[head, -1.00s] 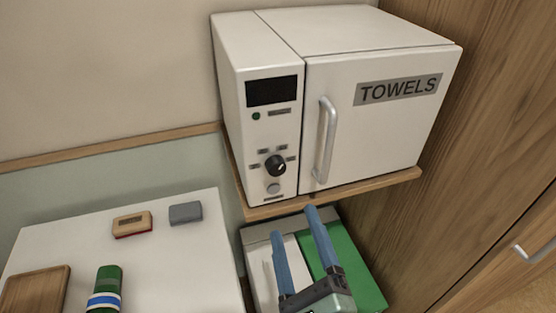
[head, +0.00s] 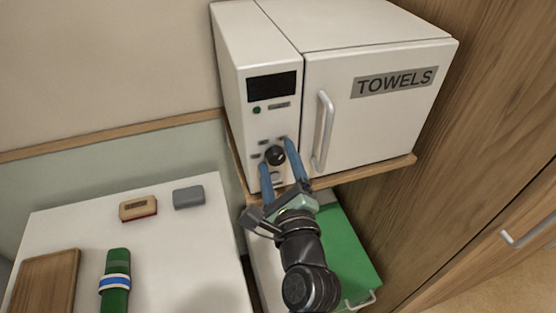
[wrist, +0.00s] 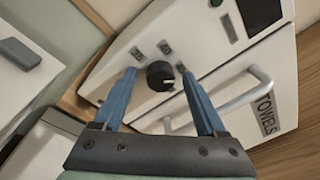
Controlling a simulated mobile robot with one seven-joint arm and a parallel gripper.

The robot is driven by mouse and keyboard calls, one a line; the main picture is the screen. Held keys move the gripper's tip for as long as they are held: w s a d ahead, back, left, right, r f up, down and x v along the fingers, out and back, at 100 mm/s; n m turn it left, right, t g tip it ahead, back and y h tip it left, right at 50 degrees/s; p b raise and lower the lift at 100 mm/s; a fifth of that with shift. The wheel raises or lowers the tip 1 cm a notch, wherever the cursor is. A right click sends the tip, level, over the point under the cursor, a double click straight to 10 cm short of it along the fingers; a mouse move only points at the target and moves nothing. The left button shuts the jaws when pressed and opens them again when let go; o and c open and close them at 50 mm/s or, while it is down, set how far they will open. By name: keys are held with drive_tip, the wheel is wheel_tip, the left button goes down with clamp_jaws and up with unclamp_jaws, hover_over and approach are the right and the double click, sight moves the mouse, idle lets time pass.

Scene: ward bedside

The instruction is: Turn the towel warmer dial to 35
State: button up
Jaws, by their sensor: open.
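The towel warmer (head: 375,125) is a white box with a grey TOWELS label, standing on a wooden shelf. Its black round dial (head: 275,155) sits on the left front panel, below a dark display (head: 272,88), with small grey labels around it. In the wrist view the dial lies between the fingertips, with gaps on both sides.
The door handle (head: 322,132) is a vertical bar close to the right of my gripper. A white table (head: 190,245) at left holds a wooden tray (head: 45,280), a green roll (head: 115,275) and two small blocks.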

clamp_jaws()
idle(0.3)
drive_tip(key=shift+f, duration=0.1)
